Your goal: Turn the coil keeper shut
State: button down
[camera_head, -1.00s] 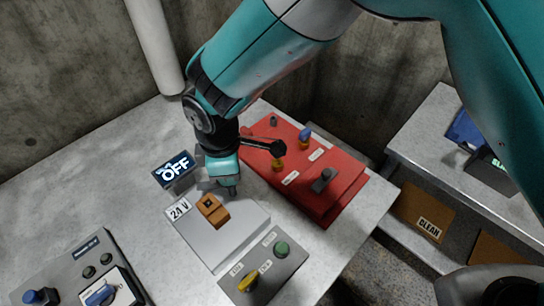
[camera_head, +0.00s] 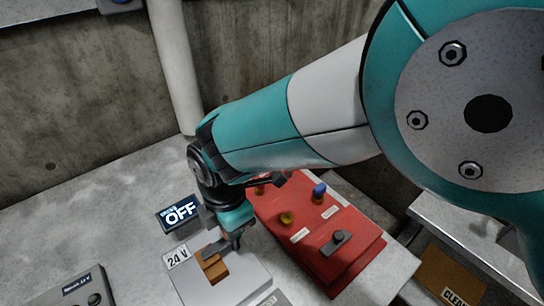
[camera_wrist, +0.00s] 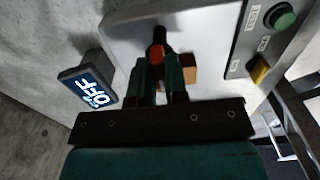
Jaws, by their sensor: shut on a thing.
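The coil keeper (camera_head: 213,269), an orange-brown block with a dark part at its top, sits on the grey 24 V box (camera_head: 237,287). My gripper (camera_head: 228,246) reaches down to the keeper's far right side and is shut on it. In the wrist view my gripper's fingers (camera_wrist: 166,75) are close together, with an orange face of the keeper (camera_wrist: 189,68) showing beside them and a dark rounded end beyond. The fingers hide the exact grip and part of the keeper. A small display (camera_head: 178,214) behind the box reads OFF.
A red panel (camera_head: 318,238) with knobs and a grey lever stands right of my gripper. The wrist view shows a green button (camera_wrist: 284,19) and a yellow switch (camera_wrist: 261,70) near the box. A concrete wall and pipe (camera_head: 172,65) are behind.

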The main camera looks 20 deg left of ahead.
dwell(0.5)
jog(key=c, duration=1.1)
grip_release()
jog(key=shift+c, duration=0.2)
jog(key=shift+r, duration=0.1)
notch_tip(320, 180, up, 17)
jog(key=b, duration=0.3)
jog(key=shift+r, duration=0.15)
jog(key=w+d+r+m, duration=0.1)
jog(key=w+d+m, duration=0.15)
jog(key=d, duration=0.35)
jog(key=w+d+r+m+y, duration=0.1)
jog(key=d+m, duration=0.2)
jog(key=d, duration=0.3)
jog(key=w+d+r+m, duration=0.1)
jog(key=w+d+m, duration=0.15)
jog(key=d, duration=0.35)
jog(key=s+d+f+m+y, duration=0.1)
jog(key=s+d+m, duration=0.4)
jog(key=d+m, duration=0.2)
jog(key=s+d+f+m+y, duration=0.2)
jog(key=s+d+m, duration=0.3)
jog(key=d+m, duration=0.2)
jog(key=shift+d+m, duration=0.4)
jog(key=shift+d, duration=0.7)
